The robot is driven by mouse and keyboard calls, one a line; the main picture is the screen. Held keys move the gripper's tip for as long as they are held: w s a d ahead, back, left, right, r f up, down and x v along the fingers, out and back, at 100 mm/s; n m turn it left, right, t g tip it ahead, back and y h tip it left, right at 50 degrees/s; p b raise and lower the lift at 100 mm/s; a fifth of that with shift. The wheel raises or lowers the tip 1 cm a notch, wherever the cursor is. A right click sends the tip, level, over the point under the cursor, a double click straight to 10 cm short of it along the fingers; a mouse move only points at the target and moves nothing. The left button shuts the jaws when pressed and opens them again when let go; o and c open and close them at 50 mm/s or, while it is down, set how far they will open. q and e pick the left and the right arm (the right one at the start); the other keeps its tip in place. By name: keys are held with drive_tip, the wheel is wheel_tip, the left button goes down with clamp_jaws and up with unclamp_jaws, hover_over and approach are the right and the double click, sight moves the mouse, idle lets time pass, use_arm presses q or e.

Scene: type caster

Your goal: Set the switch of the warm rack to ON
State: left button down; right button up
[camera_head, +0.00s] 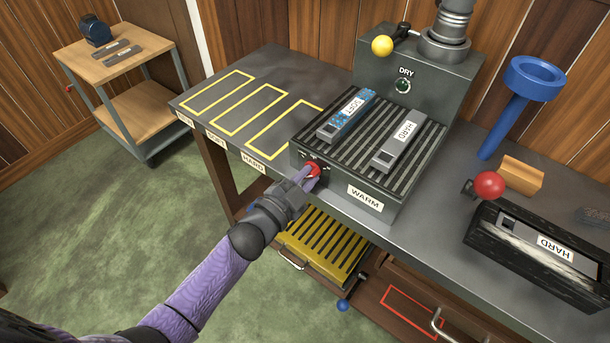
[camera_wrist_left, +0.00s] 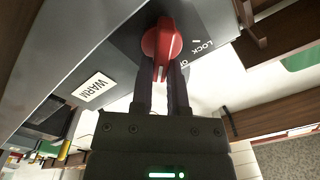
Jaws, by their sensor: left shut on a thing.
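The warm rack (camera_head: 357,200) is a dark box with a ribbed top and a WARM label, on the grey bench. Its red rotary switch (camera_head: 313,170) is on the front face, toward the left. In the left wrist view the red knob (camera_wrist_left: 161,45) sits between the fingertips, beside printed lettering that includes LOCK; the other word is partly hidden. My left gripper (camera_head: 307,178) is shut on the red knob. In the wrist view my left gripper (camera_wrist_left: 166,65) reaches up to the knob from below. My right gripper is not in view.
Two metal sticks, one blue-patterned (camera_head: 346,117) and one grey HARD (camera_head: 398,145), lie on the rack. A yellow slotted tray (camera_head: 325,245) is below it. A black mould (camera_head: 535,248) and red ball (camera_head: 489,185) stand right. Yellow-outlined bench areas at left are bare.

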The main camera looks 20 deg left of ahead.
use_arm(q)
drive_tip(key=shift+f+m, duration=0.15)
drive_tip(key=shift+m, duration=0.65)
drive_tip(key=shift+d+m, duration=0.1)
drive_tip(key=shift+m, duration=0.2)
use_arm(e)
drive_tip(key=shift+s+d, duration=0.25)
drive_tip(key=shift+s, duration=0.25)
use_arm(q)
drive_tip(key=c, duration=0.6)
unclamp_jaws()
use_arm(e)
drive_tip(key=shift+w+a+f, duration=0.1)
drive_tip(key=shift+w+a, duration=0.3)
